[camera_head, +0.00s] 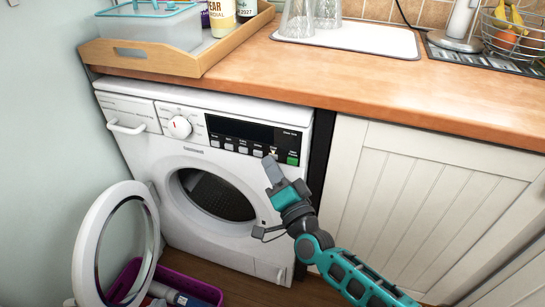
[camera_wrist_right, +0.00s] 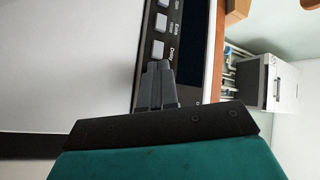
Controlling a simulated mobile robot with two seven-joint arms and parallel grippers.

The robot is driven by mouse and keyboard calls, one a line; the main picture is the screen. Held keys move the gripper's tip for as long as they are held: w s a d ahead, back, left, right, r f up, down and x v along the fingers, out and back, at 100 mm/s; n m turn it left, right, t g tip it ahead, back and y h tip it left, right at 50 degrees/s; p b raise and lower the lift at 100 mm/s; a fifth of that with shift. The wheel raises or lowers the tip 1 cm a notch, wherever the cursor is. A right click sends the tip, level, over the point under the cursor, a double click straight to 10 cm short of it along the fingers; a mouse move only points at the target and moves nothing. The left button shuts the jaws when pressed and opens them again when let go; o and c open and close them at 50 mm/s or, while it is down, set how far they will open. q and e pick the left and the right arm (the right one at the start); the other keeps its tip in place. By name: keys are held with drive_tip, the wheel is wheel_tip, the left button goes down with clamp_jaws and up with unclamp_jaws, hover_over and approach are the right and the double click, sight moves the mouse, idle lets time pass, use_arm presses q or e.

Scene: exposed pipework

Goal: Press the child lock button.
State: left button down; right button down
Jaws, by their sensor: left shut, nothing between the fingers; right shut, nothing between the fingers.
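The white washing machine (camera_head: 215,190) stands under the counter with its round door (camera_head: 88,250) swung open to the left. Its dark control panel (camera_head: 240,130) has a row of grey buttons (camera_head: 243,151) and a green button (camera_head: 293,159) at the right end. The labels are too small to pick out the child lock button. My right gripper (camera_head: 269,160) is shut and empty, its tips at the right part of the row, left of the green button. In the right wrist view the fingertips (camera_wrist_right: 160,68) overlap the panel beside a grey button (camera_wrist_right: 157,48); contact is unclear. My left gripper is out of view.
The wooden counter (camera_head: 370,90) overhangs the machine top. A wooden tray (camera_head: 150,60) with containers sits on it at left. A purple basket (camera_head: 195,286) is on the floor by the open door. White cupboard doors (camera_head: 410,200) stand to the right.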

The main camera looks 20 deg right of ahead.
drive_tip(key=shift+s, duration=0.1)
drive_tip(key=shift+s+a+p, duration=0.35)
drive_tip(key=shift+s+a, duration=0.05)
drive_tip(key=shift+s, duration=0.2)
drive_tip(key=s+a+p, duration=0.1)
drive_tip(key=s, duration=0.1)
drive_tip(key=s+a, duration=0.1)
drive_tip(key=s, duration=0.1)
drive_tip(key=shift+a+p, duration=0.35)
drive_tip(key=shift+a, duration=0.05)
idle(0.6)
drive_tip(key=shift+s, duration=0.1)
